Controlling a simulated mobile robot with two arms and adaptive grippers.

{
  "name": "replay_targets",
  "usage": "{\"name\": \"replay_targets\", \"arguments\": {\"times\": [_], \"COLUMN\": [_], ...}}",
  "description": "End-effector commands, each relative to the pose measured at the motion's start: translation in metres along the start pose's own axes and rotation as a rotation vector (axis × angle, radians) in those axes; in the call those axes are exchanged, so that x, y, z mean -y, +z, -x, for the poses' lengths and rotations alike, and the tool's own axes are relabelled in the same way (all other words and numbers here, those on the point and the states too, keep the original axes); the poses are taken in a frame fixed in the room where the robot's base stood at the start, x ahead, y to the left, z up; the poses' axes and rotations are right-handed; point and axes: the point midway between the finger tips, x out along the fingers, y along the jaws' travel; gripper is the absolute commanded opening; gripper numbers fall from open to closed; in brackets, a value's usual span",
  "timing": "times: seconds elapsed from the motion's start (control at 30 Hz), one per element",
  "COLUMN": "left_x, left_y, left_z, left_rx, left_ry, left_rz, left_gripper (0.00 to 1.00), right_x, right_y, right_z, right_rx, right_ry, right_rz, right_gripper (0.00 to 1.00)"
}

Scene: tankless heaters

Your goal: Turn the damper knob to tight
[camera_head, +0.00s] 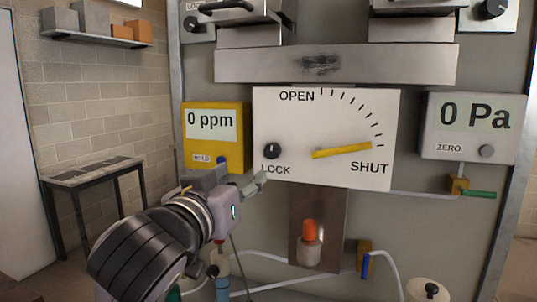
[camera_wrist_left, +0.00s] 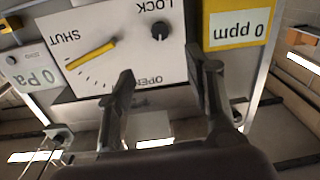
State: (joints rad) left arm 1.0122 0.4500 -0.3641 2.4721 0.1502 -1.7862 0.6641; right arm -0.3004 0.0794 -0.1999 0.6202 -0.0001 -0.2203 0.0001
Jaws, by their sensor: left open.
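A white damper panel (camera_head: 335,110) marked OPEN, SHUT and LOCK is on the grey board. Its small black knob (camera_head: 272,151) sits just above the word LOCK; its pointer mark is too small to read. A yellow pointer (camera_head: 342,151) points right, just above SHUT. My left gripper (camera_head: 236,180) is open and empty, below and left of the knob in the head view. In the left wrist view, which is upside down, the knob (camera_wrist_left: 160,30) appears beyond and between the two spread fingers (camera_wrist_left: 166,78), apart from them. My right gripper is not seen.
A yellow meter (camera_head: 190,155) reading 0 ppm is left of the panel, close to my left gripper. A grey gauge (camera_head: 440,145) reading 0 Pa is on the right. An orange-topped part (camera_head: 310,232), hoses and valves sit below. A metal bar (camera_head: 335,65) runs above.

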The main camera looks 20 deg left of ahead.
Motion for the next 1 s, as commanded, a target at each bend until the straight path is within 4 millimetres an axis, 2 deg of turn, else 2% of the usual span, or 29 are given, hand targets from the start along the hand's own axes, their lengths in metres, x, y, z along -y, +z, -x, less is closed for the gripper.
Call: {"name": "replay_targets", "arguments": {"times": [0.2, 0.5, 0.57, 1.0], "left_x": [0.001, 0.0, 0.001, 0.0], "left_y": [-0.007, -0.005, -0.001, -0.001], "left_z": [-0.013, -0.028, -0.044, -0.138], "left_rx": [0.008, 0.009, 0.007, 0.004], "left_ry": [-0.007, 0.0, -0.003, -0.002], "left_rz": [0.002, -0.004, -0.005, -0.003], "left_gripper": [0.48, 0.48, 0.48, 0.48], "right_x": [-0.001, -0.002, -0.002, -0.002], "right_y": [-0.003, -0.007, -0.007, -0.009], "right_z": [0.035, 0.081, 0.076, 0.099], "right_rx": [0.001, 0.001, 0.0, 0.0], "right_ry": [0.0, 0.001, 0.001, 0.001], "right_rz": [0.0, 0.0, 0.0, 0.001], "right_gripper": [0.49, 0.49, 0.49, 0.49]}}
